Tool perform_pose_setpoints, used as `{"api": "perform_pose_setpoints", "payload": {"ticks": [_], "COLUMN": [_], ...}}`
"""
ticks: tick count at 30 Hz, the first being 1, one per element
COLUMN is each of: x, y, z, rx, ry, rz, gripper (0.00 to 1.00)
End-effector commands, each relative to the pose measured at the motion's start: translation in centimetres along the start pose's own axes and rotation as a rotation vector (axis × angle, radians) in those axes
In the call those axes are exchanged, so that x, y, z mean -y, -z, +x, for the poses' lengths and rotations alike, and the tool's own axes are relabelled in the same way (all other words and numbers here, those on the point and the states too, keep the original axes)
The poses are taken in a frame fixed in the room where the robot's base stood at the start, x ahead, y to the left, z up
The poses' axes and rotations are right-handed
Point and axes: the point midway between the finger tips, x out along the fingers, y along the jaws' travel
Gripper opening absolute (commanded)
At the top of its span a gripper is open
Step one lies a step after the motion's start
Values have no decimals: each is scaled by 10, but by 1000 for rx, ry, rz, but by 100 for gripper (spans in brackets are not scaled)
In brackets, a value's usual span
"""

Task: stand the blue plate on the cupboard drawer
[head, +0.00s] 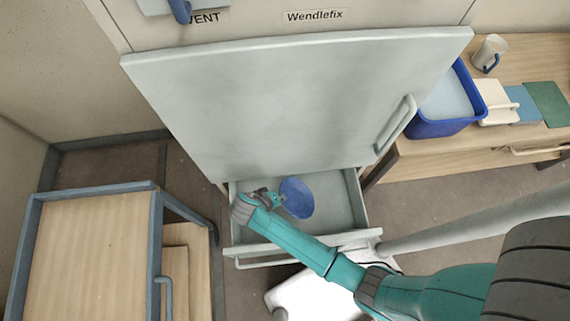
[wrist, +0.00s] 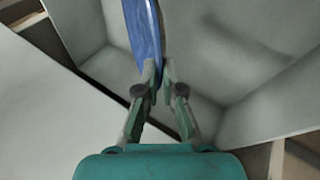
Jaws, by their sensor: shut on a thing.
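The blue plate (head: 297,198) is a round disc inside the open drawer (head: 338,215) at the bottom of the grey cupboard. In the wrist view the plate (wrist: 147,40) shows nearly edge-on, upright and slightly tilted, with its upper part cut off by the frame. My gripper (head: 279,200) reaches over the drawer's left part and is shut on the plate's edge. In the wrist view the fingertips of my gripper (wrist: 160,70) pinch the plate's near edge. I cannot tell whether the plate touches the drawer floor.
The cupboard door or front (head: 290,100) rises behind the drawer. A wooden cart with a blue-grey frame (head: 88,250) stands at the left. The rest of the drawer looks empty.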

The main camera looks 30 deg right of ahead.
Motion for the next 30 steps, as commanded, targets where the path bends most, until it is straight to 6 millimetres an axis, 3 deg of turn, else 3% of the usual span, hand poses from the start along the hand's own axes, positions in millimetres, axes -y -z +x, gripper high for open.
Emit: {"api": "perform_pose_setpoints", "payload": {"ticks": [9, 23, 30], "x": [22, 46, 50], "y": [-9, -16, -18], "z": [37, 77, 84], "rx": [11, 9, 8], "ry": [1, 2, 3], "rz": [20, 18, 19], "gripper": [0, 0, 0]}}
